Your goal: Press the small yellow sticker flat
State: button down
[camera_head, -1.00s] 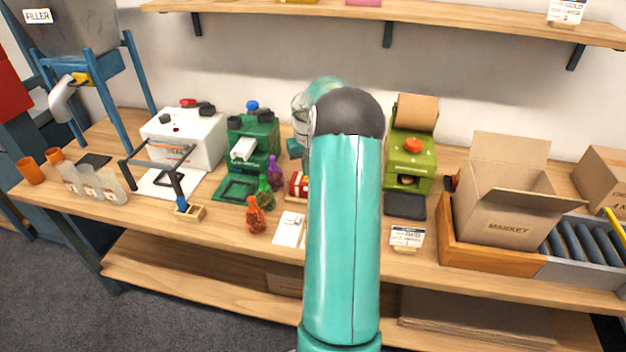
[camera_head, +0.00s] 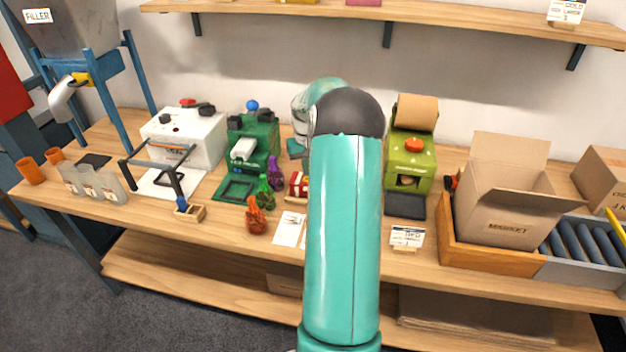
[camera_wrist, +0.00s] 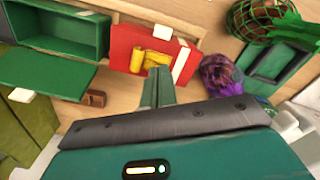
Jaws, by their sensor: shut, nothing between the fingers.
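A red block (camera_wrist: 180,57) lies in front of my gripper in the wrist view. A small yellow sticker (camera_wrist: 138,61) is on its face and looks raised or curled, with a rolled-looking part. A pale strip lies along the block's right side. My gripper (camera_wrist: 160,74) is shut and empty, its tips at the block's near edge, just below the yellow piece. I cannot tell whether they touch it. In the head view my arm covers the gripper, and the red block (camera_head: 299,185) shows only partly beside the arm.
In the wrist view, a green open box (camera_wrist: 62,28) stands left, a purple net bag (camera_wrist: 222,76) right and a green net bag (camera_wrist: 258,18) at top right. In the head view, a green machine (camera_head: 408,160) and cardboard box (camera_head: 505,205) stand right of my arm.

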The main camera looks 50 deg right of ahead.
aim_at(307, 179)
jog(key=shift+f, duration=1)
dwell(1.3)
jog(key=shift+r, duration=3.6)
jog(key=w+a+r+n+t+h, duration=0.1)
jog(key=a+r, duration=0.4)
jog(key=a, duration=0.4)
jog(key=a+r+n, duration=0.2)
jog(key=a+r, duration=0.3)
jog(key=a, duration=0.5)
jog(key=w+a+r+n+t+h, duration=0.1)
jog(key=a+r, duration=0.4)
jog(key=a, duration=0.4)
jog(key=s+a+n+t+y, duration=0.1)
jog(key=s+a, duration=0.7)
jog(key=a, duration=0.2)
jog(key=s+a+n+t+y, duration=0.1)
jog(key=s+a+n+t, duration=0.1)
jog(key=s+a, duration=0.6)
jog(key=shift+a+f+t, duration=0.2)
jog(key=shift+a+t, duration=0.1)
jog(key=shift+a, duration=0.95)
